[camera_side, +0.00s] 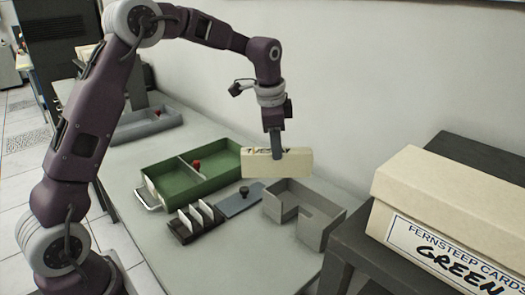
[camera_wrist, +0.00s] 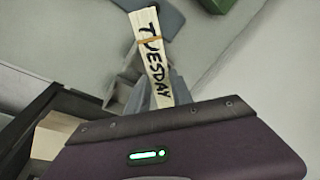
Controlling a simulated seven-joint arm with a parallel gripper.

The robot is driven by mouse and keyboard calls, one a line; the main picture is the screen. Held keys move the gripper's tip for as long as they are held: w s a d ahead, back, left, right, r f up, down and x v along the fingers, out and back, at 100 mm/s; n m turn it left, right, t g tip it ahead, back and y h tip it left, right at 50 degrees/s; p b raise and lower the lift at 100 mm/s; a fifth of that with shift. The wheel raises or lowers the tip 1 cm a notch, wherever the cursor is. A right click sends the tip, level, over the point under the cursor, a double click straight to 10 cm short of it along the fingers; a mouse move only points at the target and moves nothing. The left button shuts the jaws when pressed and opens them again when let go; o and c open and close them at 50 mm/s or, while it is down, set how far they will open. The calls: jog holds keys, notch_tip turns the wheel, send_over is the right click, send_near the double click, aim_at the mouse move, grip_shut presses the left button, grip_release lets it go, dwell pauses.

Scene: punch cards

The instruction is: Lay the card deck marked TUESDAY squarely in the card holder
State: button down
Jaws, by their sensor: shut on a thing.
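The cream card deck (camera_side: 290,164) is in my gripper (camera_side: 278,155), held in the air with its long side level. The wrist view shows the deck's edge (camera_wrist: 150,58) with TUESDAY written on it and an orange band around it. My gripper (camera_wrist: 158,85) is shut on the deck near its middle. The grey card holder (camera_side: 325,233), an open tray with a gap in its front wall, stands on the table below and a little right of the deck. The holder looks empty in the side view. In the wrist view it is mostly hidden.
A green two-part tray (camera_side: 165,171) with a red knob lies to the left. A blue-grey plate (camera_side: 238,202) with a dark knob and a black rack (camera_side: 195,225) of white cards are in front. A large cream card box (camera_side: 450,215) sits on a dark stand at right.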

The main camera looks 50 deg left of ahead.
jog(key=w+a+m+t, duration=0.2)
jog(key=w+m+t, duration=0.2)
jog(key=w+m, duration=0.5)
jog(key=d+f+t+h, duration=0.1)
jog(key=d+f, duration=0.1)
jog(key=d+f+m+t+h, duration=0.1)
jog(key=f+t, duration=0.1)
jog(key=d+f+m+t+h, duration=0.1)
jog(key=d+f, duration=0.1)
jog(key=shift+s+d+f, duration=0.15)
jog(key=shift+d+f, duration=0.2)
jog(key=shift+f, duration=0.05)
jog(key=s+d, duration=0.1)
jog(key=s+d+f+t+h, duration=0.1)
jog(key=s+d+m+t, duration=0.1)
jog(key=shift+d+f+h, duration=0.3)
jog(key=shift+f, duration=0.1)
jog(key=s+d+r+n+t+y, duration=0.1)
jog(key=s+t, duration=0.4)
jog(key=s, duration=0.5)
jog(key=shift+y, duration=0.4)
jog(key=shift+s, duration=0.1)
jog(key=shift+s+f+t, duration=0.1)
jog(key=shift+f+t, duration=0.3)
jog(key=shift+f, duration=1.05)
